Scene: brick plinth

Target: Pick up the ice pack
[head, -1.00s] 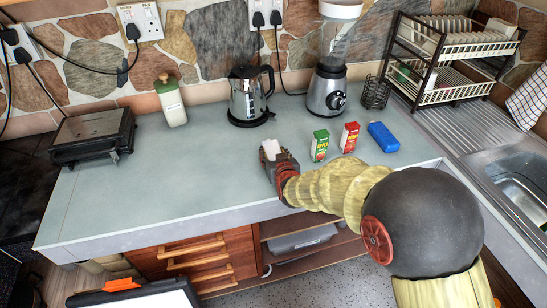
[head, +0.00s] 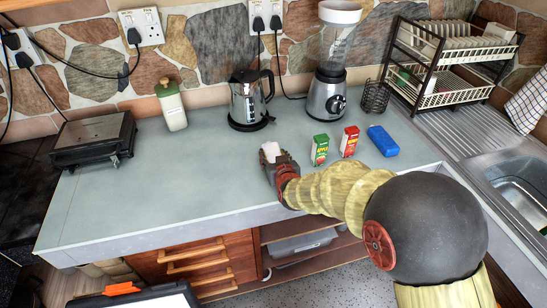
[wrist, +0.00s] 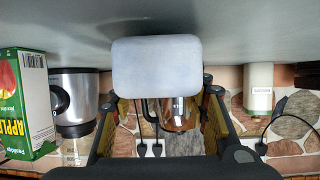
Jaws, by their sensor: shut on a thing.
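A small pale block with rounded edges (wrist: 157,68) sits between the fingers of my gripper (wrist: 159,98) in the wrist view. In the head view the block (head: 271,151) shows at the tip of my gripper (head: 277,162), over the near middle of the counter. My gripper is shut on it. I cannot tell whether the block touches the counter. A blue slab (head: 383,140) lies on the counter to the right, apart from my gripper. The block and the slab carry no readable label, so I cannot tell by name which is the ice pack.
A green apple juice carton (head: 319,150) and a red carton (head: 349,141) stand just right of my gripper. A kettle (head: 246,100), a blender (head: 326,98) and a green-lidded jar (head: 172,106) stand behind.

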